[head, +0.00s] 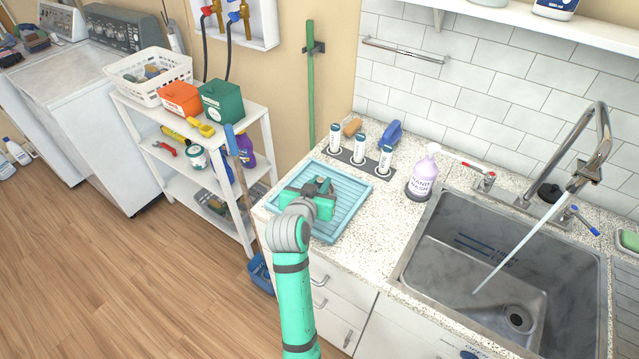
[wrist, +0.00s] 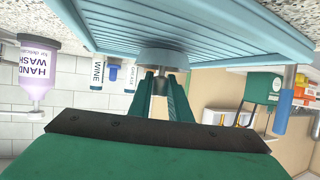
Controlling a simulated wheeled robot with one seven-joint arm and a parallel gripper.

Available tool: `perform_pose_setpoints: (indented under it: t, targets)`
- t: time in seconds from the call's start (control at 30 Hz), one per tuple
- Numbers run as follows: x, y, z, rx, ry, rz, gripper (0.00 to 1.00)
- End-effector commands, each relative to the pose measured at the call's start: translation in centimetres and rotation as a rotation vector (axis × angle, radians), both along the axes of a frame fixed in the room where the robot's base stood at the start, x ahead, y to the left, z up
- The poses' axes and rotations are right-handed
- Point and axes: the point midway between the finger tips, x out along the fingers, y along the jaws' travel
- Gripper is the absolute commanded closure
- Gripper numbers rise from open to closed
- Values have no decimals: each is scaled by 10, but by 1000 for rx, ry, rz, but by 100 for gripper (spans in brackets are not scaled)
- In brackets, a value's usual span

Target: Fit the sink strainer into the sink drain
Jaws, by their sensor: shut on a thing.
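The sink strainer is a grey disc (wrist: 165,57) with a short stem, seen in the wrist view against the light-blue ribbed tray (head: 340,216). My gripper (wrist: 160,85) is shut on the strainer's stem. In the head view my gripper (head: 318,190) is over the tray on the counter, and its fingers and wrist mostly hide the strainer. I cannot tell whether the strainer touches the tray. The sink drain (head: 518,318) is a round hole in the floor of the steel sink (head: 450,280) at the right, well away from my gripper.
A purple hand wash bottle (head: 422,175) stands between the tray and the sink. A holder with white bottles (head: 358,150) is behind the tray. The tall faucet (head: 590,160) rises behind the sink, with a pale stream running down into it. A white shelf cart (head: 190,150) is left.

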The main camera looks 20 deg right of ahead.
Motion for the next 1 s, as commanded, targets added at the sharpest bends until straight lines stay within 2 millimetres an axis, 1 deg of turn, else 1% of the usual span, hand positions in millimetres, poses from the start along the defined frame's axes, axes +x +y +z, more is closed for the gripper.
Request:
perform_pose_setpoints:
  t: [0.07,0.4,0.43,0.47,0.5,0.77,0.87,1.0]
  targets:
    - [0,0,-6,-1,-1,0,100]
    - [0,0,-8,-1,-1,0,100]
    - [0,0,-9,-1,-1,0,80]
    - [0,0,-8,-1,-1,0,73]
    - [0,0,-8,0,-1,1,64]
    - [1,1,-8,0,-1,2,64]
    - [1,1,-5,-1,-2,2,64]
    - [-10,9,0,-1,-2,4,64]
